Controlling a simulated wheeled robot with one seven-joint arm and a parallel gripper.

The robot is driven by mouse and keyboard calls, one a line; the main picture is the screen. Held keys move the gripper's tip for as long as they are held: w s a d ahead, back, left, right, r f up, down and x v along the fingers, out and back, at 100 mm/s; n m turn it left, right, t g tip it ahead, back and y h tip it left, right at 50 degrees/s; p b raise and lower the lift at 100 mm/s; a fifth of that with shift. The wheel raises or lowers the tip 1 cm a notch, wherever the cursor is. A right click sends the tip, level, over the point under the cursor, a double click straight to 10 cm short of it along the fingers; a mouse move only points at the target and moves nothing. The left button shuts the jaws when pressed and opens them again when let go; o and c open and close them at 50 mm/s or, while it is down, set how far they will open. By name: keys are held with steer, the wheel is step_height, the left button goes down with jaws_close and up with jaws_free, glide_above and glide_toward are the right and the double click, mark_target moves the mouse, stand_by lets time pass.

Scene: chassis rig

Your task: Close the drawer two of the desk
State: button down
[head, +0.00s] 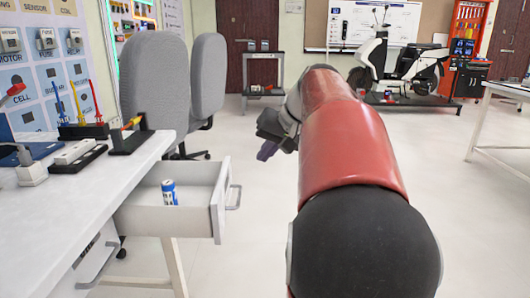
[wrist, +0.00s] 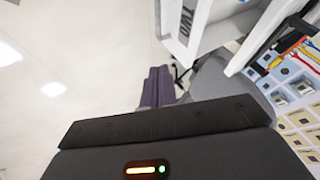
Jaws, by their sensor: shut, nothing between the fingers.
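The white desk (head: 70,205) stands at the left in the head view. One of its drawers (head: 216,212) is pulled open, with a metal handle (head: 234,197) on its front. A blue and white battery (head: 169,192) stands upright inside it. Another drawer front with a handle (head: 98,266) shows nearer to me and looks closed. My gripper (head: 266,151) is up to the right of the open drawer, apart from it, and partly hidden by my red arm. In the wrist view its purple fingers (wrist: 158,86) are together and empty. The open drawer (wrist: 187,30) also shows there, at the top.
Two grey chairs (head: 155,80) stand behind the desk. Tools and a power strip (head: 75,152) lie on the desktop. A white scooter (head: 395,62) stands on a platform at the back. The floor (head: 255,225) right of the drawer is clear.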

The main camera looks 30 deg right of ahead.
mark_target(229, 177)
steer(key=w+a+f, duration=0.2)
steer(key=w+f, duration=0.1)
steer(key=w+a+f+b, duration=0.1)
steer(key=w+a+f, duration=0.1)
steer(key=shift+w, duration=0.15)
steer(key=shift+w+a, duration=0.2)
steer(key=shift+a, duration=0.05)
steer(key=shift+a+r, duration=0.1)
